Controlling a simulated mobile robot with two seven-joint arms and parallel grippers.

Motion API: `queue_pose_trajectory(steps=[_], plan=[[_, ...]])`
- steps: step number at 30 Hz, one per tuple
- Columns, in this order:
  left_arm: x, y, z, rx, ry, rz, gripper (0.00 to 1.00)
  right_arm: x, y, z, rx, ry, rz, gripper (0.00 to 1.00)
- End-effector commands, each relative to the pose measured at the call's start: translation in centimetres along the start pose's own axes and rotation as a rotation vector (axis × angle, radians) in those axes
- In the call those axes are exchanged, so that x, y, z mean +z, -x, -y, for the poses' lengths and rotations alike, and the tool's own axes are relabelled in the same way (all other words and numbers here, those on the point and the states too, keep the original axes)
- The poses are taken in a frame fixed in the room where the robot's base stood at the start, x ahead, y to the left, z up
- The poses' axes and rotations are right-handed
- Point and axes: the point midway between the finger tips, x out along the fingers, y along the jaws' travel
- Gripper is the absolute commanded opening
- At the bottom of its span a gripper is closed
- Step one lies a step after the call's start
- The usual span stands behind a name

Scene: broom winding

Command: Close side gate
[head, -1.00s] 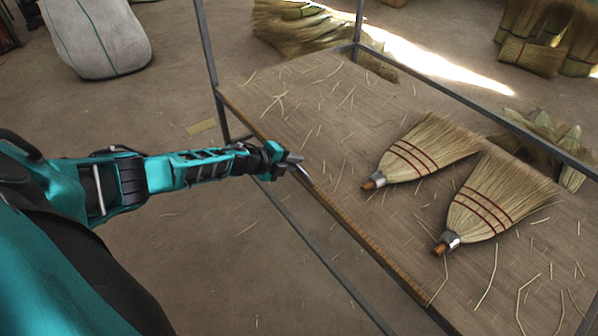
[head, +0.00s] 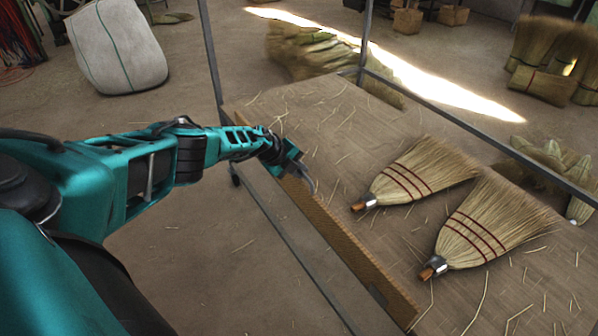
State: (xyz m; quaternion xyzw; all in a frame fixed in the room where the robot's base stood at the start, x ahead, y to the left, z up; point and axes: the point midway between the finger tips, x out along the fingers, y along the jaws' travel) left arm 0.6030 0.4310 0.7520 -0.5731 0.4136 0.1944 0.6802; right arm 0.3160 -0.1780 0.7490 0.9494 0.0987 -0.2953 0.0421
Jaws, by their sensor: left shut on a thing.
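The side gate (head: 350,248) is a long, narrow tan-brown board along the near left edge of the worktable (head: 330,135). Its broad face shows toward me, and it looks tilted up along the edge; its exact angle is hard to tell. The fingers hide that bit of the board. My right gripper is not in view.
Two straw broom heads (head: 425,172) and (head: 490,225) lie on the table, clear of the gate. Loose straws are scattered around them. A thin metal post (head: 208,50) rises at the table's far left corner, and a rail runs along the far side.

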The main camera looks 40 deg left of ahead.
Motion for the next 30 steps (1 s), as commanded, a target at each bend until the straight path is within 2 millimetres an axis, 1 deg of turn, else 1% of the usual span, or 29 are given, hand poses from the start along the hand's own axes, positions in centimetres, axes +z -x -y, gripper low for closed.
queue_pose_trajectory(steps=[12, 28, 29, 30], plan=[[0.11, -0.25, 0.11, 0.062, 0.000, -0.005, 0.00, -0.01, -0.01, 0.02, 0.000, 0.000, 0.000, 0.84], [0.08, -0.32, 0.18, 0.067, -0.002, -0.006, 0.00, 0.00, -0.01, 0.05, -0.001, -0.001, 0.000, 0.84], [0.08, -0.32, 0.19, 0.067, -0.002, -0.006, 0.19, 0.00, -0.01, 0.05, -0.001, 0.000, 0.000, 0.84], [0.08, -0.32, 0.19, 0.067, -0.002, -0.006, 0.23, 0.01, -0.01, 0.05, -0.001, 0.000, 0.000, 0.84]])
